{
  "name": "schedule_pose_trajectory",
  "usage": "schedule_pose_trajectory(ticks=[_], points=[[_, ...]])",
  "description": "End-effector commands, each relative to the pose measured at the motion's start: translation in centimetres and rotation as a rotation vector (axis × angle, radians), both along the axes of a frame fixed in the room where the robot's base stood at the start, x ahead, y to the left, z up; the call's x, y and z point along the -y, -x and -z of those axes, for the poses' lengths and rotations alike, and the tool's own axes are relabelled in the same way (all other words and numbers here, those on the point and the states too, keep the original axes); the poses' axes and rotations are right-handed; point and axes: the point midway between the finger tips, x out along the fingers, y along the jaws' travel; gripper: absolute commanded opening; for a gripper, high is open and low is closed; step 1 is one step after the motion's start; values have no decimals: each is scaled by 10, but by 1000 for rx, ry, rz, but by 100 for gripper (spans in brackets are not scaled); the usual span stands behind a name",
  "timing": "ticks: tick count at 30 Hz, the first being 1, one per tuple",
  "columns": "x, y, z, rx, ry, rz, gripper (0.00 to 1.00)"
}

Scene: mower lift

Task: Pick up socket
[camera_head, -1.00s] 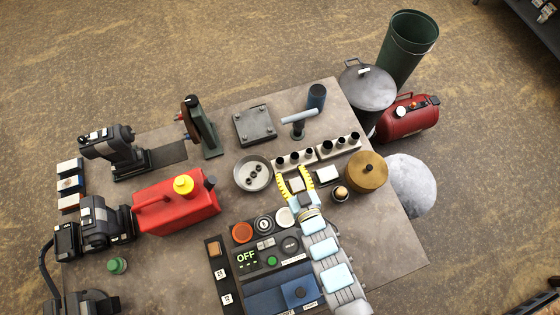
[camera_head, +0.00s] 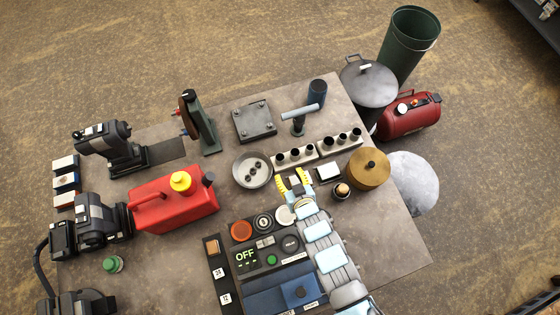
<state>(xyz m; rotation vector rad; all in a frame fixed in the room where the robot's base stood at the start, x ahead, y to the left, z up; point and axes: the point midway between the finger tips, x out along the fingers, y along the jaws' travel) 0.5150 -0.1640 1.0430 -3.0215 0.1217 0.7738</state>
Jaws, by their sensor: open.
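Several dark sockets stand upright in two pale racks near the middle of the table, in the head view. The left rack (camera_head: 297,159) holds sockets such as the one at its left end (camera_head: 280,157). The right rack (camera_head: 340,146) holds more, such as its middle socket (camera_head: 341,140). My gripper (camera_head: 294,177) has yellow fingers spread apart and sits just in front of the left rack. It looks empty, with a pale part showing between the fingers. Its height over the table is hard to tell.
A round dish (camera_head: 253,169) with dark small parts lies left of the gripper. A red jug (camera_head: 173,201) stands at left. A T-handled tool (camera_head: 299,118) stands behind the racks.

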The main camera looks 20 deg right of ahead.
Motion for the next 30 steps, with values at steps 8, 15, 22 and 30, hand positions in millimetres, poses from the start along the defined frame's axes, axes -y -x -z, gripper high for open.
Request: schedule_pose_trajectory(ticks=[8,15,22,30], points=[[3,-29,18,6,1,0,50],[4,-45,27,0,0,0,50],[4,-49,28,1,0,0,50],[7,-67,41,6,1,0,50]])
